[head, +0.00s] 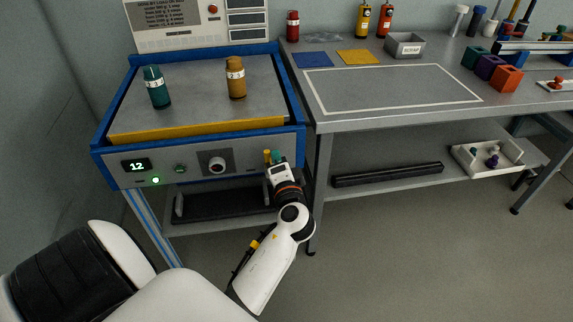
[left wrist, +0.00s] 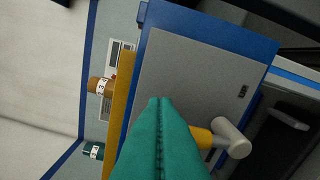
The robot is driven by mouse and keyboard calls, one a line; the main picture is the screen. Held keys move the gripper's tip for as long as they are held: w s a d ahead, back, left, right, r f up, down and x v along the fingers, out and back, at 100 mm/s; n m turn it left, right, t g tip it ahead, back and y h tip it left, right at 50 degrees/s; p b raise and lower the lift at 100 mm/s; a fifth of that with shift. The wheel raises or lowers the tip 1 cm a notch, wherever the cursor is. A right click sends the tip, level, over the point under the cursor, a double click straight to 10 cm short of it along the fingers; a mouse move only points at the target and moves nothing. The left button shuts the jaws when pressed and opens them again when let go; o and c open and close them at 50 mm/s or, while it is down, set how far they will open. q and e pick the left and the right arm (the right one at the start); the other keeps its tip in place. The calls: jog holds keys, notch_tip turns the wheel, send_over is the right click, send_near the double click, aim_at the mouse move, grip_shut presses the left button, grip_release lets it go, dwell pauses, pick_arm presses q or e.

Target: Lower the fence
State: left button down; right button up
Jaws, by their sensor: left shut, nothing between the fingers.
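The fence, a yellow bar (head: 197,130), stands up along the front edge of the blue-framed machine's grey deck. It also shows in the left wrist view (left wrist: 122,105) as an upright yellow strip. A lever (left wrist: 231,139) with a yellow shaft and pale grey cross-grip sticks out at the right of the front panel. Its yellow part (head: 267,157) shows in the head view, beside my gripper. My left gripper (head: 277,157) has teal fingers, shut and empty, close to the lever. In the left wrist view the fingers (left wrist: 160,103) overlap the lever's shaft; contact is unclear. My right gripper is out of view.
A teal bottle (head: 157,87) and an amber bottle (head: 236,78) stand on the deck behind the fence. The front panel has a display reading 12 (head: 136,165) and a round knob (head: 217,164). A workbench (head: 340,125) stands close on the right.

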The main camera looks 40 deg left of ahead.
pick_arm(q)
jog(key=shift+s+a+f+n+b, duration=0.1)
jog(key=shift+s+a+n+b, duration=0.45)
jog(key=shift+n, duration=0.55)
jog(key=shift+s+a+r+n+b, duration=0.1)
jog(key=shift+s+a+n+b, duration=0.5)
jog(key=shift+n, duration=0.5)
jog(key=shift+s+a+f+n+b, duration=0.1)
jog(key=shift+s+a+n+b, duration=0.45)
jog(key=shift+n, duration=0.55)
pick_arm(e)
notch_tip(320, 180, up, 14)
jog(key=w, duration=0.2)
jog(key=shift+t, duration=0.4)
pick_arm(q)
jog(key=shift+d, duration=0.15)
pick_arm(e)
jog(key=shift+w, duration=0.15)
